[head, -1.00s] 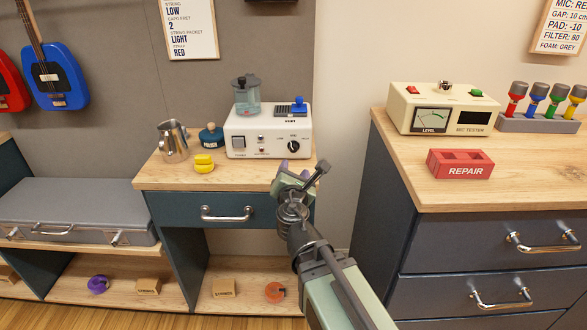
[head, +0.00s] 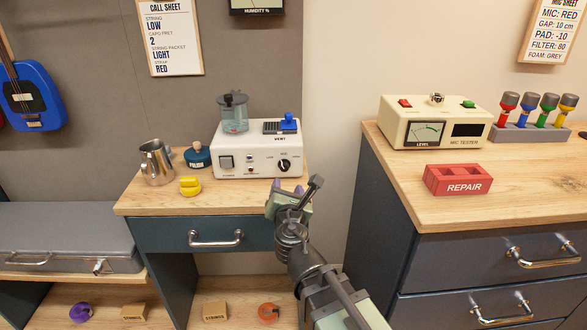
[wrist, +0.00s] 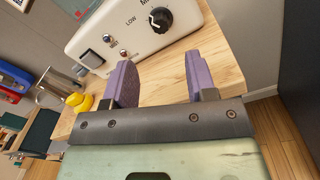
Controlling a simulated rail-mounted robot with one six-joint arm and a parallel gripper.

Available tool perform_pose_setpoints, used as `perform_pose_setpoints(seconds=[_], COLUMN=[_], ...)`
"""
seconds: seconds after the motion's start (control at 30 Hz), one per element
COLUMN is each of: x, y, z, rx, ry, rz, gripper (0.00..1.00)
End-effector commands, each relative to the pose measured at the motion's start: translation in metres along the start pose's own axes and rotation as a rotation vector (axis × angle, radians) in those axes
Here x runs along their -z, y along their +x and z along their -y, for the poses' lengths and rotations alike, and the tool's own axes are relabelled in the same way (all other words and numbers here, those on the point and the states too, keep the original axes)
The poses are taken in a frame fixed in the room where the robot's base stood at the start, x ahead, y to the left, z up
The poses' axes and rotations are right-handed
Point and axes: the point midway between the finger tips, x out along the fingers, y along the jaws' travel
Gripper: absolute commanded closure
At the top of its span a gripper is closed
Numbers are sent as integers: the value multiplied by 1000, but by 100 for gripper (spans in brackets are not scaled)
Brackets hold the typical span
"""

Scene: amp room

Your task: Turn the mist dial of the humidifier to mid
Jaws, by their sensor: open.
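The humidifier (head: 240,160) is a white box with a clear tank and a blue lever on top, standing on the small wooden-topped desk. Its mist dial (head: 284,165) is a black knob on the right of the front face. In the wrist view the dial (wrist: 160,20) has a white mark, with the word LOW to its left and another label above it cut off by the frame. My gripper (wrist: 155,82) is open and empty, its purple fingers apart, below and in front of the dial and not touching it. In the head view my gripper (head: 288,188) is near the desk's front right edge.
A metal pitcher (head: 156,162), a blue jar (head: 198,156) and a yellow object (head: 190,186) stand left of the humidifier. A cabinet at the right holds a mic tester (head: 433,122) and a red REPAIR block (head: 458,180). The desk strip before the humidifier is clear.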

Motion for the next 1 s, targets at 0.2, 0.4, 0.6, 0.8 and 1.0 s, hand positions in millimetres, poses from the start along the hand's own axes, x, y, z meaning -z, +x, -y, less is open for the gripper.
perform_pose_setpoints(seconds=[0.2, 0.4, 0.6, 0.8, 1.0], x=[0, 0, 0, 0, 0], y=[51, 91, 96, 96, 96], z=[0, 0, 1, 1, 1], rx=[2, 2, 1, 1, 1], ry=[0, 1, 1, 1, 1], rz=[0, 0, -1, -1, -1], gripper=[48, 48, 48, 64, 94])
